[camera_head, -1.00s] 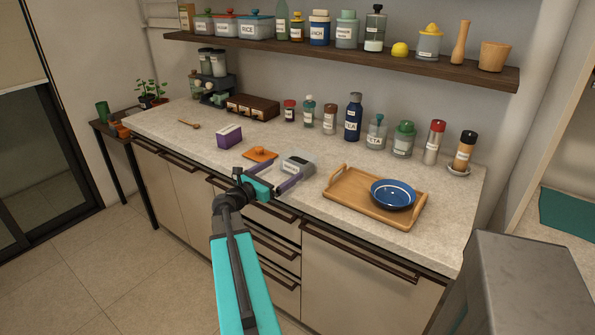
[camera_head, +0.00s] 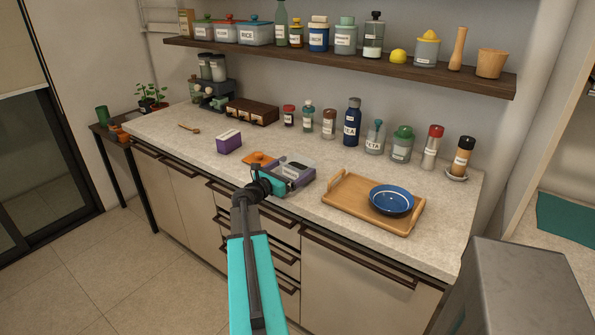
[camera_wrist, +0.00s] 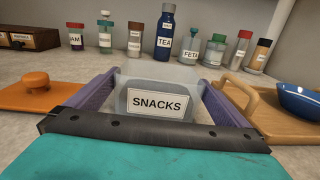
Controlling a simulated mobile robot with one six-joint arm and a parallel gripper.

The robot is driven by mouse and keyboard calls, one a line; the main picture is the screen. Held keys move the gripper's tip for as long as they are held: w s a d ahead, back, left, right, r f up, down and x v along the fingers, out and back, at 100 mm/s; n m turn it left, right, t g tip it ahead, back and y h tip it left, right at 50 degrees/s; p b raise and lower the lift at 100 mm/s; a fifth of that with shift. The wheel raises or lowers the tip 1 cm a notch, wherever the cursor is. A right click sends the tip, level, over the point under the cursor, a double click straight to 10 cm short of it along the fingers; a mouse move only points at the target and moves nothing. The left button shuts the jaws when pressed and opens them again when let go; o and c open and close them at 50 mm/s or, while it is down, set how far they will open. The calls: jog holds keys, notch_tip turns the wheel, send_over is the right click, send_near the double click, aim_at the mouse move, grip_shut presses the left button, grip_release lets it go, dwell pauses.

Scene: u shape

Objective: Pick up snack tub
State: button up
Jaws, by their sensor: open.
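The snack tub is a low grey translucent box with a white "SNACKS" label. In the wrist view the snack tub (camera_wrist: 160,101) lies straight ahead, between the two purple fingers. In the head view the snack tub (camera_head: 296,168) is on the counter, left of the wooden tray. My gripper (camera_wrist: 160,92) is open, with one finger along each side of the tub; I cannot tell whether they touch it. In the head view my gripper (camera_head: 291,175) is low at the counter's front part, and its teal body hides the tub's near side.
The wooden tray (camera_head: 337,196) with a blue bowl (camera_head: 391,199) is close on the right. An orange lid-like piece (camera_head: 258,158) lies close on the left, with a purple box (camera_head: 229,143) beyond it. Several jars and bottles line the back, below a shelf (camera_head: 350,68).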

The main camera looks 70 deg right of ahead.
aim_at(304, 160)
jog(key=shift+s+d, duration=0.2)
jog(key=shift+d, duration=0.3)
jog(key=shift+d, duration=0.1)
jog(key=shift+p+x, duration=1)
jog(key=shift+x, duration=1.45)
jog(key=c, duration=0.8)
jog(key=shift+r, duration=0.15)
